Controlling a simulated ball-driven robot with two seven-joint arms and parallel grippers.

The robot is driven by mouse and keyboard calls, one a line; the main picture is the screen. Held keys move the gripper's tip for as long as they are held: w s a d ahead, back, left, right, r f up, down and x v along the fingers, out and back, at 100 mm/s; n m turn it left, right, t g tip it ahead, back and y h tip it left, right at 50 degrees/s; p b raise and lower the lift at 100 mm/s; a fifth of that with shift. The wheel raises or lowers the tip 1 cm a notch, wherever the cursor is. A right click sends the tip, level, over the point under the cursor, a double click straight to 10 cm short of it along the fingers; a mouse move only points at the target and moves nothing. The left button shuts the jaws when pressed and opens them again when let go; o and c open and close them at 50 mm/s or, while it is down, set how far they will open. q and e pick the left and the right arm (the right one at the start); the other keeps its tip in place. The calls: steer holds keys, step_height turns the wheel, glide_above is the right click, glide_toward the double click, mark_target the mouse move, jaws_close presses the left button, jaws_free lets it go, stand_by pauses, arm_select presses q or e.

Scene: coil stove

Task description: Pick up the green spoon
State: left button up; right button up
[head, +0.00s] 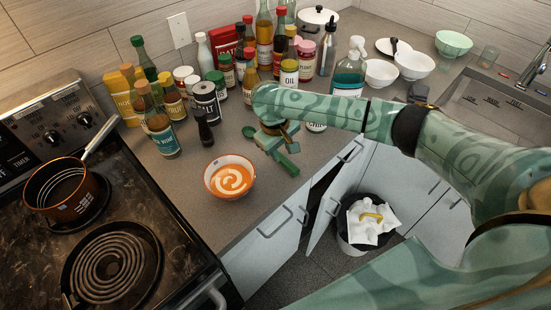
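The green spoon (248,131) lies on the grey counter behind the orange bowl. Its dark green rounded end shows just left of my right gripper; the rest of it is hidden by or hard to tell from the gripper. My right gripper (281,155) comes in from the right and points down at the counter, close beside the spoon. Its green fingers overlap in this view, so I cannot tell whether they are open or touch the spoon. My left gripper is not in view.
A bowl of orange soup (230,176) stands just left of the gripper, near the counter's front edge. Several bottles and jars, including a dark pepper-like bottle (203,128), crowd behind. A stove with a copper pot (66,190) is at left. A cabinet door (335,205) stands open below.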

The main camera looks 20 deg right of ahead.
mark_target(285, 160)
steer(key=f+b, duration=0.1)
steer(key=f, duration=0.1)
steer(key=d+f+b, duration=0.1)
steer(key=f+b, duration=0.1)
steer(key=f, duration=0.1)
steer(key=shift+w+d+f, duration=0.1)
steer(key=shift+d+f, duration=0.05)
steer(key=shift+f, duration=0.15)
steer(key=shift+r, duration=0.15)
jaws_close()
